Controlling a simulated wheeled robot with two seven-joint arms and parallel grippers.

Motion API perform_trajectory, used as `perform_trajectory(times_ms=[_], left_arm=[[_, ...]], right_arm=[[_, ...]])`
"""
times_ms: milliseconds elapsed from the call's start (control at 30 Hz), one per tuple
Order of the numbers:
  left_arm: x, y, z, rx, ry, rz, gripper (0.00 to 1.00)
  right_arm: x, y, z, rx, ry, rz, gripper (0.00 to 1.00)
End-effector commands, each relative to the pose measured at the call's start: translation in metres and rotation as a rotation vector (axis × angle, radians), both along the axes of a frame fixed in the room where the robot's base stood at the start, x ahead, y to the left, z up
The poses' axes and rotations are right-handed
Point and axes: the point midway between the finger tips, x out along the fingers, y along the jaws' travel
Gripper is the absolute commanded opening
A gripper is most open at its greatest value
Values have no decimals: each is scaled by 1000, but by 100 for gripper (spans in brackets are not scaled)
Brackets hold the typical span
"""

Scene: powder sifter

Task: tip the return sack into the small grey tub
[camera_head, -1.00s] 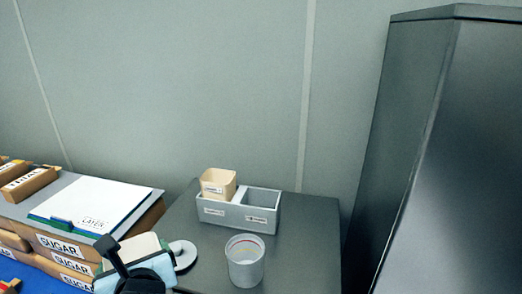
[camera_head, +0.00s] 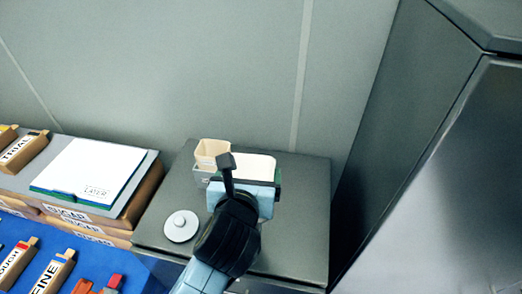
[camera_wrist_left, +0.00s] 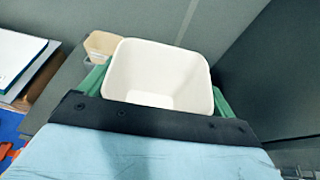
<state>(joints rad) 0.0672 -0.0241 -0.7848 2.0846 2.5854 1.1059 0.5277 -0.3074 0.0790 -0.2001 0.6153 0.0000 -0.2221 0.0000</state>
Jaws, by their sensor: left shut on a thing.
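My left gripper (camera_head: 247,184) is shut on a cream, open-topped container (camera_head: 255,165), which I take to be the return sack. In the left wrist view the sack (camera_wrist_left: 162,72) sits between the green fingers with its mouth facing the camera; its inside looks pale and no powder can be made out. The gripper is above the grey stand, in front of its right part. The small grey tub does not show now; my left arm and hand cover that part of the dark tabletop. My right gripper is not in view.
A grey two-compartment holder (camera_head: 201,181) holds another cream container (camera_head: 208,152) on its left side. A white knobbed lid (camera_head: 181,226) lies on the dark tabletop (camera_head: 305,200). A tall dark cabinet (camera_head: 440,150) stands right.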

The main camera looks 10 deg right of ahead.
Motion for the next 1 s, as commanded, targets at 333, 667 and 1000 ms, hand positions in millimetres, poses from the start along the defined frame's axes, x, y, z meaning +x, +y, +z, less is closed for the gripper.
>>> perform_trajectory(times_ms=[333, 667, 1000], left_arm=[[-10, -24, 1, -30, 13, -81, 50], [-11, -25, -19, -171, 54, -79, 50], [-13, -25, -20, -284, 89, -77, 50]], right_arm=[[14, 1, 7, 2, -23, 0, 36], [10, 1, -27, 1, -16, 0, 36], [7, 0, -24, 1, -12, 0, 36]])
